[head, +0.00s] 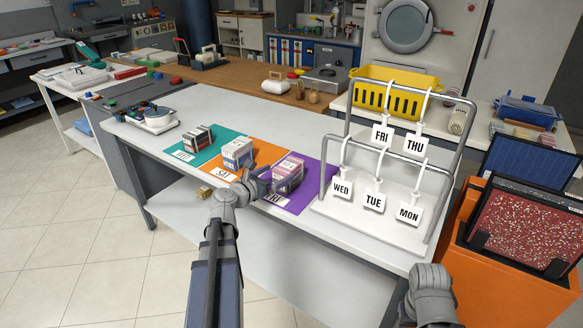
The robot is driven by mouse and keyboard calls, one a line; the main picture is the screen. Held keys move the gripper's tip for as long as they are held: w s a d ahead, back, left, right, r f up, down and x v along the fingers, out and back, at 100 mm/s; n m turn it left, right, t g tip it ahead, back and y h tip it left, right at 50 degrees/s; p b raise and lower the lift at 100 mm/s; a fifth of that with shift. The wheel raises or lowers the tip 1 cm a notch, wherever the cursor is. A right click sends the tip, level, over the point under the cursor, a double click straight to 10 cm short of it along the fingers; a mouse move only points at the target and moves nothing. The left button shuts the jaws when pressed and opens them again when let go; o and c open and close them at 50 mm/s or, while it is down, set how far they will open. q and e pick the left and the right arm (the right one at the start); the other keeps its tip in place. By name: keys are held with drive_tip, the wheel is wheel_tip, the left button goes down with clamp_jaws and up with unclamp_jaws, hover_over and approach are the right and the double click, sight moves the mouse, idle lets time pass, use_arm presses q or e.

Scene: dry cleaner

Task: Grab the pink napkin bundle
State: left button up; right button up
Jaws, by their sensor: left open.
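The pink napkin bundle (289,171) stands on the purple mat (325,180) on the white counter. It looks pinkish with dark and light bands, and its lower left part is partly hidden by my gripper. My left gripper (268,183) is open at the bundle's left side, low over the mat. I cannot tell whether its fingers touch the bundle. My right gripper is out of view; only a grey part of my right arm shows at the bottom right.
A white-and-blue bundle (237,153) stands on the orange mat (265,153), and a dark-striped bundle (197,138) on the teal mat (222,140). A metal rack (327,180) with weekday tags stands close on the right. A small brass-coloured block (204,191) lies below the counter edge.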

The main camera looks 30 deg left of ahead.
sight(288, 165)
use_arm(q)
drive_tip(key=shift+b+x, duration=0.6)
drive_tip(key=shift+x, duration=3.35)
drive_tip(key=shift+a+r, duration=0.15)
drive_tip(key=c, duration=1.3)
drive_tip(key=shift+r, duration=0.1)
wheel_tip(288, 165, up, 10)
drive_tip(key=p, duration=1)
